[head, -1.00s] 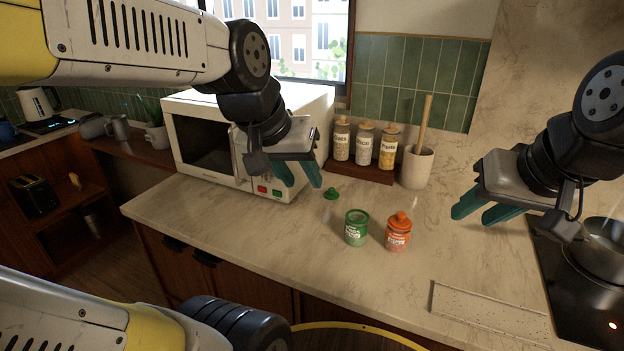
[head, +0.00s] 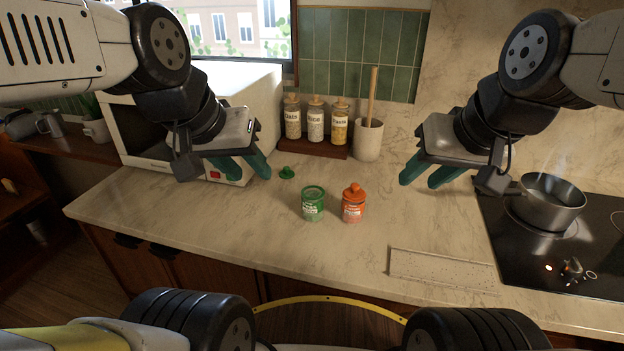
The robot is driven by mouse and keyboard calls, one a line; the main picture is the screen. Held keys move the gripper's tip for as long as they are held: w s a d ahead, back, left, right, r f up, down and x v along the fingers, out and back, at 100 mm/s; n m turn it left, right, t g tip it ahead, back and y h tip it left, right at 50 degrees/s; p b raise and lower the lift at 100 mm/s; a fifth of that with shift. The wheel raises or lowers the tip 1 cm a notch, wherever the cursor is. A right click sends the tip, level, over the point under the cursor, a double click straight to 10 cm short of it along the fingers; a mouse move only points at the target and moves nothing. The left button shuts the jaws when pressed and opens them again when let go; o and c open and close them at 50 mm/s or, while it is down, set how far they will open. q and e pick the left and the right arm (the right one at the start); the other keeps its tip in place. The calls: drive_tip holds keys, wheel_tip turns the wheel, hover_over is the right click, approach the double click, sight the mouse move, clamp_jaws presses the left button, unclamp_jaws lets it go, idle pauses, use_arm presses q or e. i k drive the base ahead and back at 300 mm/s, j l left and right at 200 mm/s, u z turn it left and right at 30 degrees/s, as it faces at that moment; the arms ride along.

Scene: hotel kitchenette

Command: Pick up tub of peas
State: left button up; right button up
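The green tub of peas (head: 313,205) stands upright and open on the counter, with its green lid (head: 287,172) lying behind it to the left. Neither gripper touches a tub.
A white microwave (head: 235,115) stands at the back left. Several labelled jars (head: 316,122) sit on a wooden tray, beside a utensil crock (head: 368,140). A steaming pot (head: 547,204) is on the black hob (head: 520,250) at right. The counter (head: 240,230) in front of the tubs is clear.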

sight(313, 196)
drive_tip(key=z, duration=1.55)
drive_tip(key=l+u, duration=1.35)
